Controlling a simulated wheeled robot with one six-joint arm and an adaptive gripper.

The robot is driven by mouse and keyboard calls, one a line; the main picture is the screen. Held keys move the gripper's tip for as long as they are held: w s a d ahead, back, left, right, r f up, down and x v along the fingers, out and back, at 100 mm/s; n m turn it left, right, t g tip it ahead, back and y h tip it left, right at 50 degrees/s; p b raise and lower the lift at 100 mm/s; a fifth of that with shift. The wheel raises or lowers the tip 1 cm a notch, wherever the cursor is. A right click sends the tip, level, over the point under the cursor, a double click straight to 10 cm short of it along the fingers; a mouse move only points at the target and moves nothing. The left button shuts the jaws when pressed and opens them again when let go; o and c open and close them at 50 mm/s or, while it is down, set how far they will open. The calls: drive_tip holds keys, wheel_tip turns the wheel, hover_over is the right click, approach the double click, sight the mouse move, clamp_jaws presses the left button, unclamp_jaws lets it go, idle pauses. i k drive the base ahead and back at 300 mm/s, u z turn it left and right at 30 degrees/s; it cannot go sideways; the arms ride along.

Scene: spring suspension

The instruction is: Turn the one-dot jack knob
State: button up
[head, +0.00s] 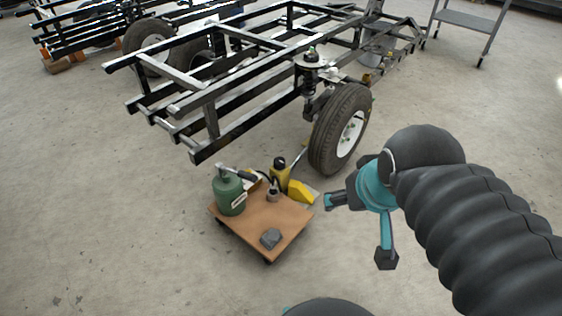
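My gripper (360,229) is open and empty, its two teal and dark fingers spread wide. It is over the floor to the right of a low wooden dolly (252,222). A yellow and black upright object (280,173), possibly a jack, stands at the back of the dolly, left of my gripper and apart from it. I cannot make out any knob or dot marking on it at this size. A small grey object (272,193) stands in front of it and hides part of its base.
The dolly carries a green canister (229,193), a hammer (240,174) and a dark grey block (271,238). A yellow wedge (299,192) is by its right back corner. Behind are a wheel (341,130) and black frame (205,115). The floor in front is clear.

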sight(279, 163)
drive_tip(key=z, duration=0.05)
drive_tip(key=k, duration=0.65)
drive_tip(key=z, duration=0.6)
drive_tip(key=i, duration=1.75)
drive_tip(key=u, duration=0.55)
